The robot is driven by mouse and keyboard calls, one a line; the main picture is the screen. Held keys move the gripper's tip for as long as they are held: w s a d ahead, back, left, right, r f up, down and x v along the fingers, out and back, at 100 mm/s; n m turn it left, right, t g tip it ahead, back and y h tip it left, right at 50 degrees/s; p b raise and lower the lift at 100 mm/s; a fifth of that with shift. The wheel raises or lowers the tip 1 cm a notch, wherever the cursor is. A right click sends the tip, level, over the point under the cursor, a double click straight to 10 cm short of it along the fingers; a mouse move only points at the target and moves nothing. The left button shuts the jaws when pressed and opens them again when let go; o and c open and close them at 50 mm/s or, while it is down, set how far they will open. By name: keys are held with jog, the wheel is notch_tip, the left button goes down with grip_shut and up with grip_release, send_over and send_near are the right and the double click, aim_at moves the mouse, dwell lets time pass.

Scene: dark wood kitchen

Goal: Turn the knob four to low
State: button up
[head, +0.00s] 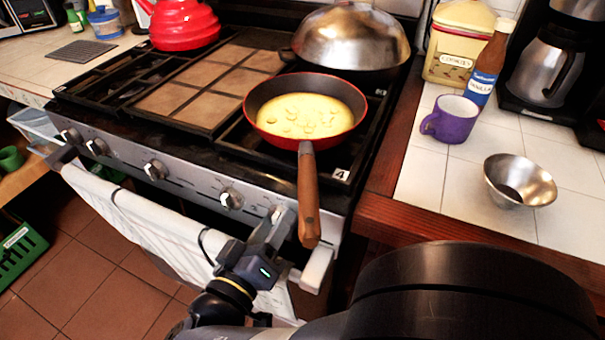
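The stove's front panel (190,187) carries a row of knobs. One knob (230,199) is in plain view left of my gripper. My gripper (279,216) is at the right end of the panel, over the place of the rightmost knob, and largely hides it. I cannot tell whether the fingers touch that knob or how it is turned. The finger gap is too small to read. A label with a 4 (341,175) sits at the front right burner. A red pan (259,128) with yellow food stands on that burner, its wooden handle (309,195) jutting over the front edge near my gripper.
A towel (150,225) hangs on the oven handle below the knobs. A domed lid (350,38) covers the pan behind. A red kettle (184,25) stands back left. A purple mug (450,120) and metal bowl (519,182) stand on the right counter.

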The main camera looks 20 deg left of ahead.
jog(key=c, duration=0.5)
jog(key=shift+o, duration=0.2)
jog(key=shift+n, duration=0.3)
jog(key=shift+d+f+n+p, duration=0.15)
jog(key=shift+n+p, duration=3.75)
jog(key=shift+n, duration=2.7)
jog(key=shift+a+f+n+p, duration=0.15)
jog(key=shift+n+p, duration=3.7)
jog(key=shift+n, duration=2.75)
jog(key=shift+d, duration=0.1)
jog(key=o, duration=1)
